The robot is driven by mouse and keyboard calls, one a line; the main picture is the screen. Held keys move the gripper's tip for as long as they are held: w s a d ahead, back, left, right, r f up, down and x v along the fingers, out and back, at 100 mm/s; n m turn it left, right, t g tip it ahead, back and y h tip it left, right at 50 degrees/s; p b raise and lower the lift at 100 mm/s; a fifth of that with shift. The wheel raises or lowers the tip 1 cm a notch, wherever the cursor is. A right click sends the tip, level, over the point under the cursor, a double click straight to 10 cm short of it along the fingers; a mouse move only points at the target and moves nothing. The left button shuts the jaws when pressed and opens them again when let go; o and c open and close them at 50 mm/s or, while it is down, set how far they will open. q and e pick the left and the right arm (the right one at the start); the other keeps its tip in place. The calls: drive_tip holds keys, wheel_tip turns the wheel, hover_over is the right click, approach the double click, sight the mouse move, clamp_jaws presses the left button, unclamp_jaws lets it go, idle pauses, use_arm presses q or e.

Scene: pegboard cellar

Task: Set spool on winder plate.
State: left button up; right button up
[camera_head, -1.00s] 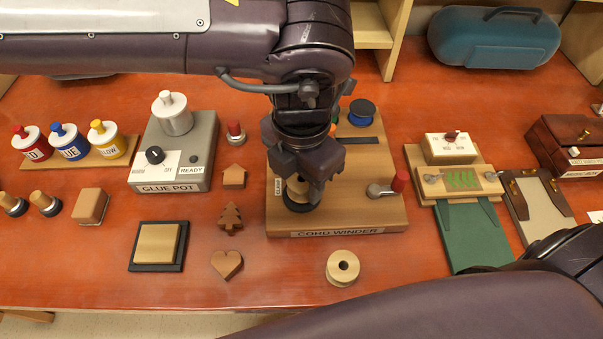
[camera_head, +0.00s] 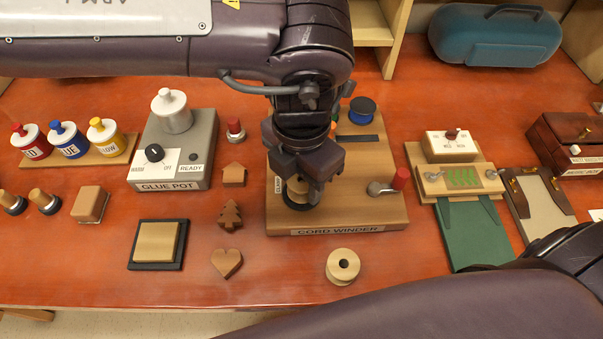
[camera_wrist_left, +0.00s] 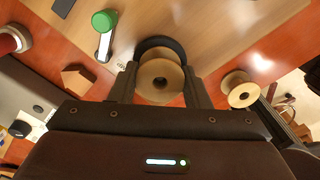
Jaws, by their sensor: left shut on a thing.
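My left gripper (camera_head: 302,190) is over the left front of the cord winder (camera_head: 370,212), a wooden block with a label on its front. It is shut on a wooden spool (camera_wrist_left: 159,80), which shows between the fingers in the left wrist view. The spool is at a round black plate (camera_wrist_left: 163,46) on the winder; I cannot tell whether it touches the plate. In the head view the fingers hide most of the spool (camera_head: 297,186), and the black plate (camera_head: 300,203) shows beneath. My right gripper is not in view; a dark arm part of mine fills the lower right.
A second wooden spool (camera_head: 342,266) lies on the table in front of the winder. A red-knobbed crank (camera_head: 397,180) and a blue spool (camera_head: 362,111) are on the winder. The glue pot (camera_head: 170,150) and wooden shapes (camera_head: 230,215) stand to the left, a clamp board (camera_head: 465,180) to the right.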

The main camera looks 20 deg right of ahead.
use_arm(q)
drive_tip(key=o, duration=1.4)
drive_tip(key=shift+o, duration=0.2)
drive_tip(key=shift+r, duration=0.1)
drive_tip(key=shift+r+p, duration=2.9)
drive_tip(key=shift+r, duration=0.55)
